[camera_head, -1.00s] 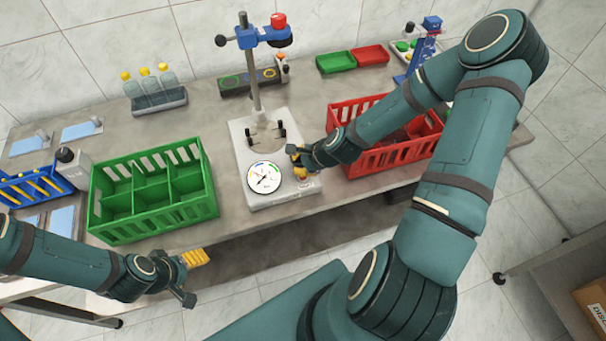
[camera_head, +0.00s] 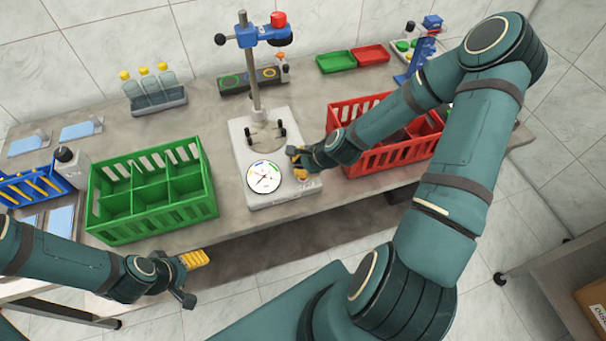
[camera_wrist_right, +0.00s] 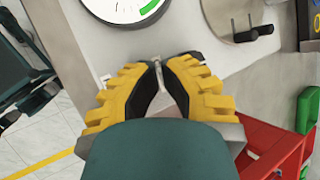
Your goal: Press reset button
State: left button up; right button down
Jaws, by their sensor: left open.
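The press-like stand has a pale grey base (camera_head: 291,196) with a round dial gauge (camera_head: 264,177) at its front; the dial (camera_wrist_right: 124,6) also shows at the top of the right wrist view. My right gripper (camera_head: 300,163) is over the base, just right of the dial. In the right wrist view its yellow-backed fingers (camera_wrist_right: 158,64) meet at the tips, with no object visible between them. I cannot make out a reset button; the fingers may cover it. My left gripper (camera_head: 197,279) is open and empty in front of the table edge.
A green divided crate (camera_head: 150,238) stands left of the base, a red crate (camera_head: 386,160) right of it. The stand's column (camera_head: 255,85) carries a blue head with a red knob (camera_head: 278,19). A vial rack (camera_head: 158,104) is behind.

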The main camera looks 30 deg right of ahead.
jog(key=shift+f+b, duration=0.35)
jog(key=shift+f, duration=0.1)
dwell(0.6)
jog(key=shift+r, duration=0.1)
jog(key=shift+r+p, duration=0.7)
jog(key=shift+r, duration=0.1)
jog(key=shift+r, duration=0.1)
notch_tip(320, 180, up, 5)
jog(key=p, duration=0.4)
dwell(0.7)
